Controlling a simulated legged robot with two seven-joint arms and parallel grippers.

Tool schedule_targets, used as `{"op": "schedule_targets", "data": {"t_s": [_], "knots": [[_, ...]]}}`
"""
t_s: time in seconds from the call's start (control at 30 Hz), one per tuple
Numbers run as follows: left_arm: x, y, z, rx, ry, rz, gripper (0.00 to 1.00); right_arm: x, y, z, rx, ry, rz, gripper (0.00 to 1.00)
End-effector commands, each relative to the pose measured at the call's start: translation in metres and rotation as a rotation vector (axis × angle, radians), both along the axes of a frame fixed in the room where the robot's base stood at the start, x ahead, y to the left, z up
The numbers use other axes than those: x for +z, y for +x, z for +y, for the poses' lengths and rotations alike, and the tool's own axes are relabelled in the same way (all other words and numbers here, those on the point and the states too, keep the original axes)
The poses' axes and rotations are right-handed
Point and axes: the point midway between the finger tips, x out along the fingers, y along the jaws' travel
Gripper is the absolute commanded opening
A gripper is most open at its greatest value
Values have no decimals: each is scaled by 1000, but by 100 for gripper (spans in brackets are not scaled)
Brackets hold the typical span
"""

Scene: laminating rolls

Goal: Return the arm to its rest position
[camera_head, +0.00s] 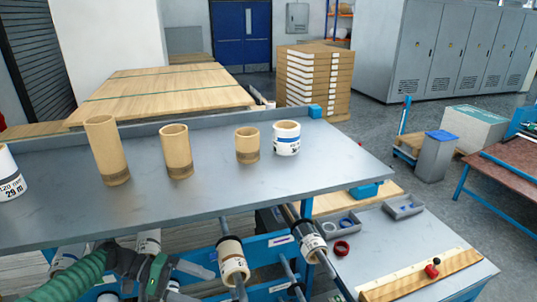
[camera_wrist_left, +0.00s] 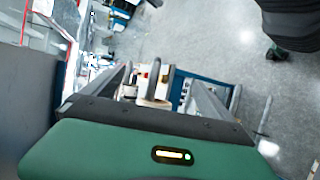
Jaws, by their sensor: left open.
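My left arm comes in at the lower left of the head view with a green sleeve. Its gripper (camera_head: 192,277) is below the front edge of the grey shelf (camera_head: 225,205), among the roller rods. In the left wrist view the two fingers of this gripper (camera_wrist_left: 160,88) stand apart, with no object visibly clamped between them. A pale roll with a dark loop shows beyond them. A roll on a rod (camera_head: 232,262) is right of the gripper in the head view, and another roll (camera_head: 308,240) is further right. My right gripper is not in view.
On the shelf stand a tall cardboard tube (camera_head: 105,150), a medium tube (camera_head: 176,152), a short tube (camera_head: 247,145) and a white roll (camera_head: 287,138). Another white roll (camera_head: 10,175) is at the left edge. A side table (camera_head: 400,250) at right holds small trays and a red ring.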

Motion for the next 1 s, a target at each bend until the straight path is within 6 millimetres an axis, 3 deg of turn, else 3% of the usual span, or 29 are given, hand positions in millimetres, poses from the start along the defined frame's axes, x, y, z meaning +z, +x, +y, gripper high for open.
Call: {"op": "schedule_targets", "data": {"t_s": [0.37, 0.6, 0.7, 0.8, 1.0], "knots": [[-46, -31, -57, -114, 245, 38, 97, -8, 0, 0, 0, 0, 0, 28], [-96, -77, -81, -194, 539, 39, 97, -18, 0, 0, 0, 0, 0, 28], [-118, -101, -75, -211, 707, 12, 97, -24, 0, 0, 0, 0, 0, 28], [-134, -127, -54, -199, 903, -50, 97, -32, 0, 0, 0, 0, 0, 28], [-121, -167, -1, -27, 1174, -266, 97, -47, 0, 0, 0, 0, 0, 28]]}}
